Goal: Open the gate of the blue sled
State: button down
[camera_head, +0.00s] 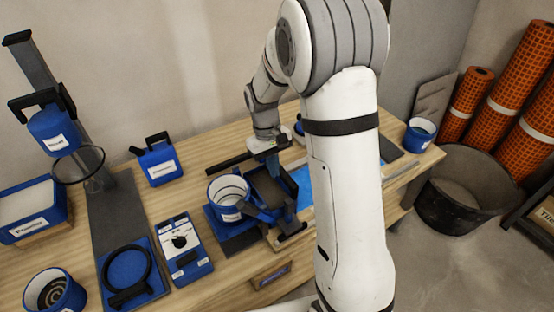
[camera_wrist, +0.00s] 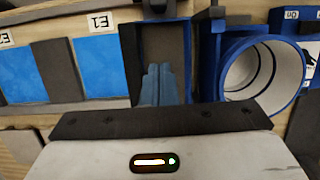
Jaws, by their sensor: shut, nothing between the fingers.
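The blue sled (camera_head: 297,190) sits on the wooden bench behind my arm, a dark open trough with blue side walls. It also shows in the wrist view (camera_wrist: 187,45), upper middle. A black piece (camera_wrist: 158,8) stands at the sled's end at the top of the wrist view; I cannot tell whether it is the gate or whether the gate is open. My gripper (camera_wrist: 158,72) is shut and empty, its blue-grey fingers close together over or inside the trough. In the head view my gripper (camera_head: 270,160) is at the sled's back end. Contact cannot be told.
A blue-and-white bucket (camera_head: 229,195) stands close left of the sled, also in the wrist view (camera_wrist: 262,78). Blue tile panels marked E1 (camera_wrist: 100,62) lie on its other side. A blue dial box (camera_head: 186,252) and a ring tool (camera_head: 127,270) are farther left.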

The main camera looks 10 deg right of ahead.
aim_at(289, 211)
jog(key=s+d+f, duration=0.1)
jog(key=s+f, duration=0.3)
jog(key=s, duration=0.1)
jog(key=shift+d+f, duration=0.3)
jog(key=shift+f, duration=0.1)
